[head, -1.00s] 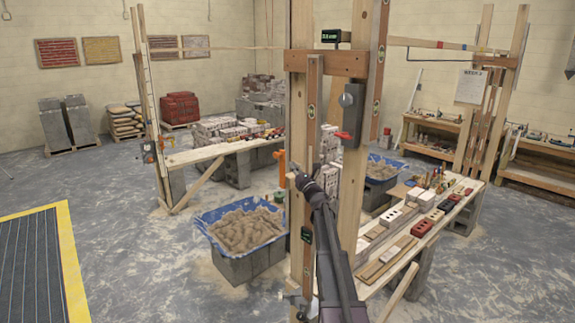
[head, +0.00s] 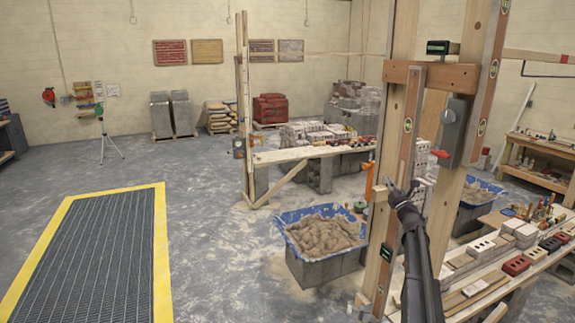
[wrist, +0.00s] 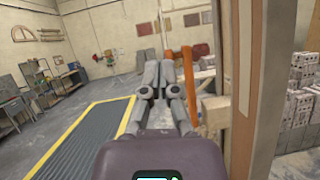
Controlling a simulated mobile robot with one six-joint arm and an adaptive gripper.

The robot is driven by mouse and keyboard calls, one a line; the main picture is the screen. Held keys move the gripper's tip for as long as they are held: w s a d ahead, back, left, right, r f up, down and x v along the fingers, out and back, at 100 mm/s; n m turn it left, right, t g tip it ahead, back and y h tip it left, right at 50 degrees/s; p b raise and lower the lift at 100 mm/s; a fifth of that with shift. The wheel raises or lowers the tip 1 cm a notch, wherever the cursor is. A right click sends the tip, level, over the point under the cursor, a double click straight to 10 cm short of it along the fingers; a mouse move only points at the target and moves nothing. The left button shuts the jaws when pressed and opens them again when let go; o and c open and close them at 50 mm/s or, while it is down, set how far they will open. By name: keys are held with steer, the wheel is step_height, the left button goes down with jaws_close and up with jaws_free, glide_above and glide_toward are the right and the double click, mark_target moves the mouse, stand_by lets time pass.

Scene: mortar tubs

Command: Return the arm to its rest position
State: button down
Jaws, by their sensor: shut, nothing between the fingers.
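My gripper (head: 402,188) is at the end of my raised dark arm, in front of the wooden post frame at the right of the head view. In the wrist view my gripper (wrist: 166,62) points out into the room, its grey fingers close together and holding nothing. A wooden post (wrist: 246,90) stands just to its right, with an orange upright tool (wrist: 203,88) beside the fingers. I cannot tell whether the gripper touches the post.
A blue-lined mortar tub (head: 322,232) sits on blocks left of my arm. A bench (head: 480,285) with bricks and tools lies to the right. A yellow-edged floor grating (head: 95,255) is at the left, with clear floor around it.

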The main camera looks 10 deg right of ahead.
steer(key=s+a+f+m+g+h+b, duration=0.35)
steer(key=a+f+m, duration=0.25)
steer(key=f+m, duration=0.35)
steer(key=s+a+f+m+g+h+b, duration=0.2)
steer(key=s+a+f+m+g+b, duration=0.25)
steer(key=f+m, duration=0.5)
steer(key=s+a+f+m+g+h+b, duration=0.3)
steer(key=a+f+m+g+b, duration=0.25)
steer(key=f, duration=0.55)
steer(key=s+a+f+m+g+y+b, duration=0.2)
steer(key=s+a+f+m+g, duration=0.1)
steer(key=s+a+f, duration=0.3)
steer(key=s+a+f+m+g+y+b, duration=0.1)
steer(key=s+a+f+m+g+b, duration=0.2)
steer(key=s+a+f, duration=0.3)
steer(key=s+a+f+m+g+y+b, duration=0.2)
steer(key=s+a+f+m, duration=0.3)
steer(key=s, duration=0.9)
steer(key=a+f+g+b, duration=0.1)
steer(key=a, duration=0.2)
steer(key=shift+a+y, duration=0.35)
steer(key=shift+s+f+g, duration=0.1)
steer(key=shift+s+g, duration=0.05)
steer(key=shift+g, duration=0.1)
